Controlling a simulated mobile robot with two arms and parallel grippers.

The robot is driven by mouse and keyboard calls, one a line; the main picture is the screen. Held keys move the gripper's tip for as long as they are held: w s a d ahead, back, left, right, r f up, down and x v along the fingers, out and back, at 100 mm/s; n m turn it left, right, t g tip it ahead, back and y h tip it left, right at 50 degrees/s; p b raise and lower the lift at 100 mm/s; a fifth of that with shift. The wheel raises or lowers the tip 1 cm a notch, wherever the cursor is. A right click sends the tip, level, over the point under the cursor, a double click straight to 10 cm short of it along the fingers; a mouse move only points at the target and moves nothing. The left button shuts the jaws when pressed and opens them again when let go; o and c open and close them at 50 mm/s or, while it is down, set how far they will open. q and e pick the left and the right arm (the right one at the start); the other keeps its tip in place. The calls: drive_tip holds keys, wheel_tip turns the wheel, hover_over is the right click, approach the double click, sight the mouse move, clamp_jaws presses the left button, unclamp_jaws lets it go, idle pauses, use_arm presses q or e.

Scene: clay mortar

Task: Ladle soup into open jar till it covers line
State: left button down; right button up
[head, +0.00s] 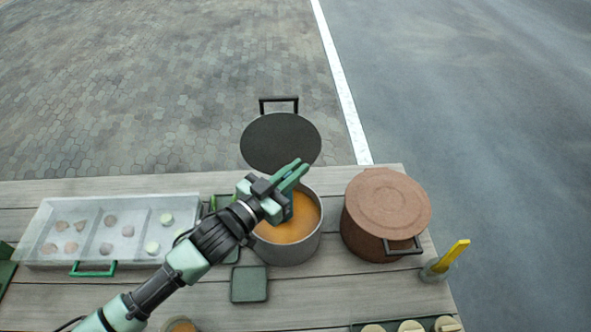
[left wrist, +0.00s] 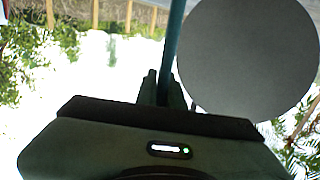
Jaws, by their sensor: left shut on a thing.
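A grey pot (head: 290,253) stands open on the table with orange soup (head: 287,228) in it. My left gripper (head: 296,175) is over the pot and hides part of its rim and soup. In the left wrist view its fingers (left wrist: 163,88) are shut on a thin teal rod (left wrist: 174,35), which looks like the ladle's handle. The ladle's bowl does not show. A round thing with a tan top (head: 180,325) is cut off by the bottom edge; I cannot tell if it is the open jar. My right gripper is not in view.
A dark round lid (head: 280,138) stands behind the pot. A brown lidded pot (head: 386,212) is on the right, near a small container with a yellow handle (head: 458,254). A clear tray (head: 50,258) is on the left. Several cream-topped jars (head: 410,327) are at bottom right.

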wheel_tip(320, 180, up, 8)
drive_tip(key=p, duration=0.7)
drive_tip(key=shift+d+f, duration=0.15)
